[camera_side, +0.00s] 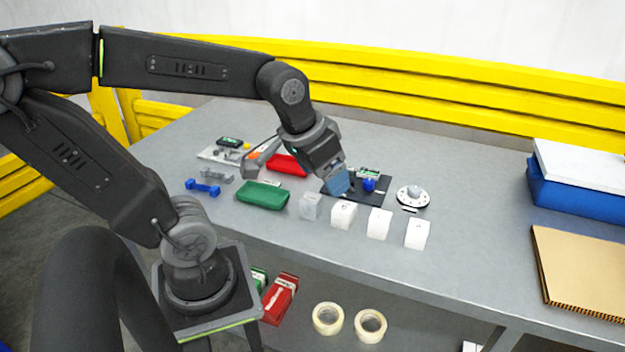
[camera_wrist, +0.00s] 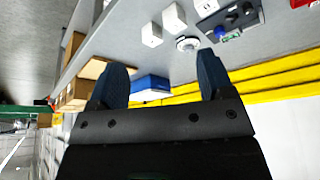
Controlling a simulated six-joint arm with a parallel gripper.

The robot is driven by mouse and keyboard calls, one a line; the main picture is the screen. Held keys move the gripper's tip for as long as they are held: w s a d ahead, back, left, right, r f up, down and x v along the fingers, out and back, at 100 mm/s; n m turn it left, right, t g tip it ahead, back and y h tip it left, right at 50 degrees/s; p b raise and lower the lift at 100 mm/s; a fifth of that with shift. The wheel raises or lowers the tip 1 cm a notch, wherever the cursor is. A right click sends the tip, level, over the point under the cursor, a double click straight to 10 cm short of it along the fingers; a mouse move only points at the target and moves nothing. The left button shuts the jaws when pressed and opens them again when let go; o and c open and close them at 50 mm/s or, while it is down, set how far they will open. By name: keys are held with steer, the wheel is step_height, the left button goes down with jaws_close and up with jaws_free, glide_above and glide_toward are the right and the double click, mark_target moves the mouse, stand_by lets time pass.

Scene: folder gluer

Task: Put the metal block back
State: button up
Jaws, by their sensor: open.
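A small grey block (camera_side: 311,205), which looks like the metal block, stands on the grey table (camera_side: 470,200) at the left end of a row with several white boxes. I cannot be sure of its material. My gripper (camera_side: 338,182) is above the table, right of and above this block in the side view, in front of a dark board (camera_side: 368,192). In the wrist view my gripper (camera_wrist: 163,62) shows two blue fingers spread apart with nothing between them. The grey block cannot be made out in the wrist view.
White boxes (camera_side: 379,223) stand right of the grey block. A round white dial (camera_side: 413,196) is behind them. A green pouch (camera_side: 263,194), red pouch (camera_side: 288,165) and blue dumbbell (camera_side: 202,187) lie left. A blue bin (camera_side: 575,190) and cardboard (camera_side: 580,270) are at the right.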

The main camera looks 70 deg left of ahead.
steer(key=s+d+m, duration=0.1)
steer(key=d, duration=0.1)
steer(key=s+d+r+m+t, duration=0.1)
steer(key=s+d, duration=0.1)
steer(key=shift+s+r+h, duration=0.1)
steer(key=shift+s+h, duration=0.2)
steer(key=shift+h, duration=0.1)
stand_by(0.9)
